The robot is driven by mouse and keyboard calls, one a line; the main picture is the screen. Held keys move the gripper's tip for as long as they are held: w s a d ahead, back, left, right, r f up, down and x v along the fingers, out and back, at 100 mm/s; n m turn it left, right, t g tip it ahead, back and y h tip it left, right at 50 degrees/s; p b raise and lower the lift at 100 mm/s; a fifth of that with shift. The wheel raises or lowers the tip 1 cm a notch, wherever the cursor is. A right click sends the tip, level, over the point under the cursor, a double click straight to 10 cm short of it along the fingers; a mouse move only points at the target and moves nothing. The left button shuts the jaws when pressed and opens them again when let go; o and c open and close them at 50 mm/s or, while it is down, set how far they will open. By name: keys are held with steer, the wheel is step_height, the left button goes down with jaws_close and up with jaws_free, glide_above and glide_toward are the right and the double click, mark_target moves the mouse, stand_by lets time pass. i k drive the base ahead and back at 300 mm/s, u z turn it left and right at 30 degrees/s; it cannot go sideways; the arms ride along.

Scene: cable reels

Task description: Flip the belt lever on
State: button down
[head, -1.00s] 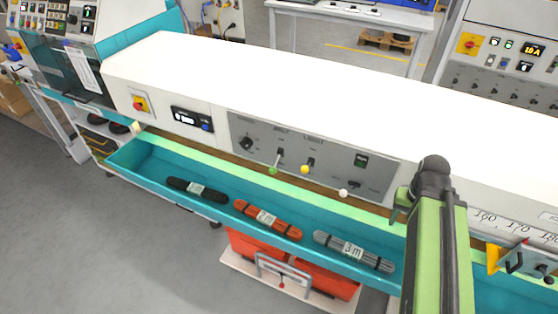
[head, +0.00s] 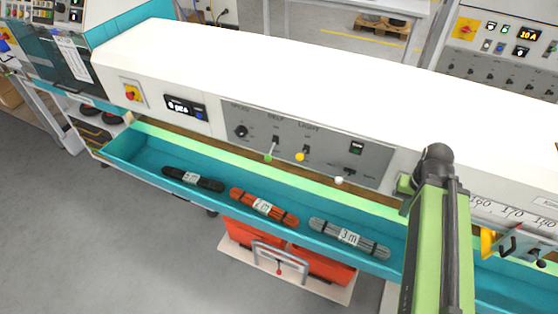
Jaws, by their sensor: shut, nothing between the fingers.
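The belt lever (head: 271,149) is on the grey control panel (head: 228,115) of the white machine. Its thin stem comes out of a slot under the BELT label and points down to a green knob. Beside it on the right is the light lever (head: 300,156) with a yellow knob, and further right a lever with a white knob (head: 339,180). My green and dark arm (head: 437,220) stands at the right of the head view, apart from the belt lever. My gripper cannot be made out.
A teal trough (head: 140,165) runs below the panel and holds black (head: 193,179), orange (head: 264,207) and grey (head: 348,238) cable bundles. A red and yellow switch (head: 132,92) and a small display (head: 185,107) sit left of the panel. Open floor lies in front at left.

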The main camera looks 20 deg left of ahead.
mark_target(267, 158)
steer(key=z, duration=4.55)
steer(key=i, duration=0.1)
steer(key=u, duration=2.45)
steer(key=k, duration=2.5)
steer(key=u, duration=2.7)
steer(key=i, duration=1)
steer(key=u, duration=0.05)
